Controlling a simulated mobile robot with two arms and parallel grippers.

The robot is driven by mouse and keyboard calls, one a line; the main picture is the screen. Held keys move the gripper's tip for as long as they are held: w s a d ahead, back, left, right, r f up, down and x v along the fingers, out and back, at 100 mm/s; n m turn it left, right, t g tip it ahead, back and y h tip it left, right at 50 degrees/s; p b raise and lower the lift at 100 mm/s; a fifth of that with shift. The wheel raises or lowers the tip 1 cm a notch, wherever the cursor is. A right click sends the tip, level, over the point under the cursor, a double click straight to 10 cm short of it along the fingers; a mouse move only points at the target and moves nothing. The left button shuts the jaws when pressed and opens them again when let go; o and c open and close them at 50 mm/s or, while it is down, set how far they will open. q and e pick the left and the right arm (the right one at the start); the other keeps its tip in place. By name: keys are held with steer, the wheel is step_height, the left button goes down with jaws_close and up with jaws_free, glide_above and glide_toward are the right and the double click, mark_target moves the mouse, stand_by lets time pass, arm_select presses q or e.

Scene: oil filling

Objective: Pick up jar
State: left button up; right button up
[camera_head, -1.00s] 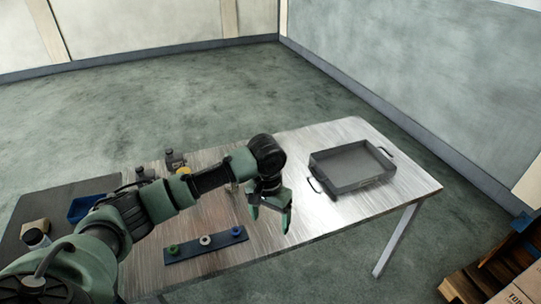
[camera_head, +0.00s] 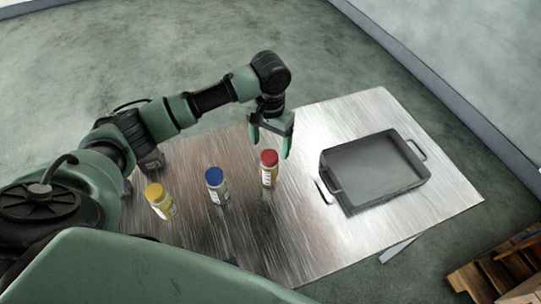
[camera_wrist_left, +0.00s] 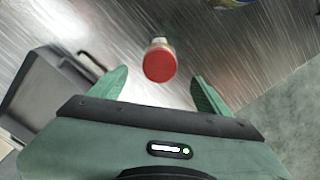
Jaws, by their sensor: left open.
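Three jars stand upright on the metal table: one with a red lid (camera_head: 269,168), one with a blue lid (camera_head: 217,187) and one with a yellow lid (camera_head: 160,202). My left gripper (camera_head: 271,148) is open and empty, pointing down close to the red-lidded jar in the head view. In the left wrist view the red lid (camera_wrist_left: 159,65) appears between the two spread fingers (camera_wrist_left: 160,88), a little beyond their tips, and no contact shows. My right gripper is not in view.
A grey tray (camera_head: 333,190) with handles stands on the table right of the jars. The metal table (camera_head: 300,250) is bare in front of it. A wooden pallet (camera_head: 480,278) with boxes is on the floor at the lower right.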

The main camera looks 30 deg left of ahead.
mark_target(270, 155)
arm_select(q)
steer(key=shift+s+d+f+p, duration=0.1)
steer(key=shift+s+f+p, duration=0.1)
steer(key=shift+f, duration=0.4)
steer(key=shift+s+f+p, duration=0.2)
steer(key=shift+f, duration=0.4)
step_height(270, 155, down, 5)
steer(key=shift+w+r+p, duration=0.1)
steer(key=shift+r+p, duration=0.1)
steer(key=shift+p, duration=0.5)
steer(key=shift+f, duration=0.2)
jaws_close()
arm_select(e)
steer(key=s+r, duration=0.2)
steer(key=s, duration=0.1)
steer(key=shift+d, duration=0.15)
